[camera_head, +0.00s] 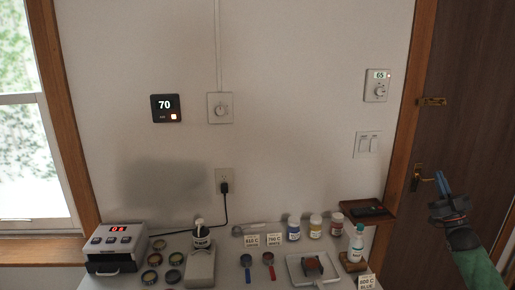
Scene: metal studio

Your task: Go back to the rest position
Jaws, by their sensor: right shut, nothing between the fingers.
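My right gripper (442,181) is at the right side of the view, raised above the right end of the table. Its blue fingers are together and point up, with nothing between them. It appears in front of the brown door, close to the door handle (416,178) in the picture; I cannot tell whether they touch. The dark gripper body and green arm come in from the lower right. My left gripper is not in view.
A table along the wall holds a device with a red display (118,246), several round dishes, small bottles (294,228), a white tray (293,270) and label cards. A small wooden shelf (347,209) is at its right. Thermostats and switches are on the wall.

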